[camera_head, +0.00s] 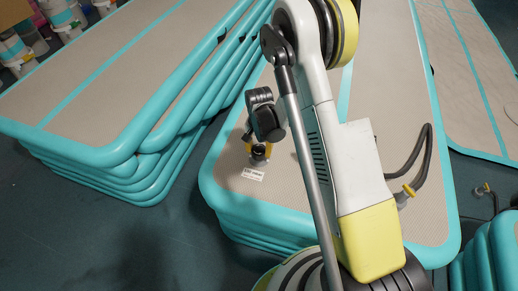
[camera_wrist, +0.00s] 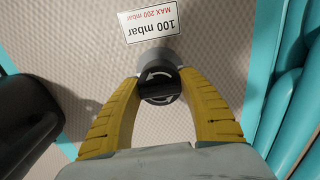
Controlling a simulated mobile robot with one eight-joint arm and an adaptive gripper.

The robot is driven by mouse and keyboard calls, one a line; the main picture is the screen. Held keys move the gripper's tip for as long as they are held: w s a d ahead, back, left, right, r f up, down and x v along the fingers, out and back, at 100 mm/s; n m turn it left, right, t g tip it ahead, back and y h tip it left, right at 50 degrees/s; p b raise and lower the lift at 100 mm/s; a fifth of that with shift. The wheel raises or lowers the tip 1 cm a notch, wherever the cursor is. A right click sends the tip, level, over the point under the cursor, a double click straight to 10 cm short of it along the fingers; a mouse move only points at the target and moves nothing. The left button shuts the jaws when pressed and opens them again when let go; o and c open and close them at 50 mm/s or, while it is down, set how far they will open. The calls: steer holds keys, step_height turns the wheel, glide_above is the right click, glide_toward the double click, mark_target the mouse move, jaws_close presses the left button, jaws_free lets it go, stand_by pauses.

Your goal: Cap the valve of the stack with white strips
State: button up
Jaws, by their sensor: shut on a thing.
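The middle stack (camera_head: 225,193) of beige mats with teal edges lies under my arm; its top strip looks teal, and I cannot make out white strips. My gripper (camera_head: 258,151) is over its near left part, close to a white label. In the wrist view, the yellow fingers of my gripper (camera_wrist: 159,92) are shut on a round black cap (camera_wrist: 160,77) with white arrows. A grey valve ring (camera_wrist: 163,56) shows just behind the cap, beside the label (camera_wrist: 150,27). The cap appears at the valve; I cannot tell whether it is seated.
Another teal-edged stack (camera_head: 120,155) stands at the left, with dark floor (camera_head: 60,215) in front. A dark hose with a yellow fitting (camera_head: 404,194) shows right of my arm. More mats lie at the right, with another fitting (camera_head: 484,188). Buckets (camera_head: 15,50) stand at top left.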

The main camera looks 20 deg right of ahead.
steer(key=shift+f, duration=1.2)
steer(key=n, duration=0.3)
steer(key=shift+n, duration=1.1)
steer(key=shift+n, duration=1.2)
steer(key=n, duration=0.2)
steer(key=shift+n, duration=0.4)
